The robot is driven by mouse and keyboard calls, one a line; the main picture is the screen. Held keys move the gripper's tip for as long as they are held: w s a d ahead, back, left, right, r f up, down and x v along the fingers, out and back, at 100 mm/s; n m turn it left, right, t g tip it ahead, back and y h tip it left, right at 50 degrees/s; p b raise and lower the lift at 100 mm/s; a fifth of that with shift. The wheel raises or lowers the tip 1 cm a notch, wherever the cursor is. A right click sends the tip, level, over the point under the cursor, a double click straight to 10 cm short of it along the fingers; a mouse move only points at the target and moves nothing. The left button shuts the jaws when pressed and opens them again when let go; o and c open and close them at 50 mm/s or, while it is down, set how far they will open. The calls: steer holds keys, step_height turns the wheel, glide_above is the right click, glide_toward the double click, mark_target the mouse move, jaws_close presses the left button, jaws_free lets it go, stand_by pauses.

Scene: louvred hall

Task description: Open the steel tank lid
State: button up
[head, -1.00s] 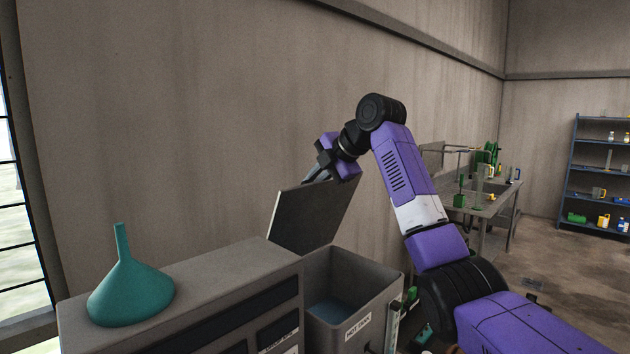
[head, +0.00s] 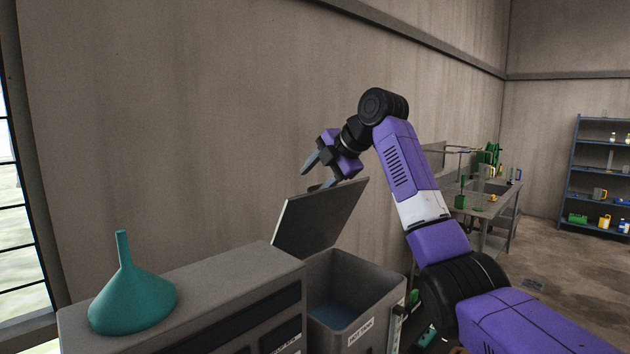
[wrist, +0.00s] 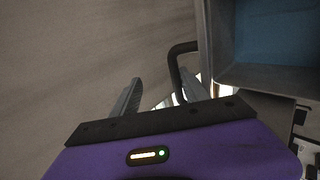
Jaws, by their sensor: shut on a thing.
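The steel tank (head: 375,303) stands at lower centre in the head view, with bluish liquid inside; it also shows at upper right in the wrist view (wrist: 226,62). Its lid (head: 318,220) is raised, tilted up at the tank's back. My gripper (head: 313,178) is at the lid's upper edge. Its two fingers are visibly spread apart in both views. In the wrist view a dark bent bar (wrist: 173,68), apparently the lid's handle, is close to the right finger. Whether they touch is unclear.
A teal funnel (head: 130,298) sits on a grey cabinet (head: 215,277) left of the tank. The wall (head: 200,120) is behind the lid. A workbench (head: 487,205) and blue shelves (head: 600,170) stand farther right.

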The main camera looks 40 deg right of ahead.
steer(key=o, duration=0.7)
steer(key=shift+t, duration=0.3)
step_height(320, 180, up, 4)
steer(key=shift+r, duration=0.2)
steer(key=shift+c, duration=0.2)
steer(key=o, duration=0.4)
steer(key=shift+s+r, duration=0.25)
steer(key=shift+r, duration=0.3)
steer(key=shift+s+d+r, duration=0.1)
steer(key=shift+s+r, duration=0.05)
steer(key=shift+r, duration=0.35)
steer(key=shift+s+d+r, duration=0.1)
steer(key=shift+s+r, duration=0.05)
steer(key=shift+r, duration=0.35)
steer(key=shift+s+r, duration=0.1)
steer(key=shift+r, duration=0.1)
steer(key=shift+c, duration=0.6)
steer(key=shift+s+r, duration=0.4)
steer(key=shift+s, duration=0.05)
steer(key=c, duration=0.9)
steer(key=shift+w+f, duration=0.3)
steer(key=shift+f, duration=0.2)
steer(key=shift+c, duration=0.2)
steer(key=shift+s+a+r, duration=0.1)
steer(key=b+v, duration=0.2)
steer(key=v, duration=0.5)
steer(key=shift+s+r+b, duration=0.25)
steer(key=shift+s+b, duration=0.05)
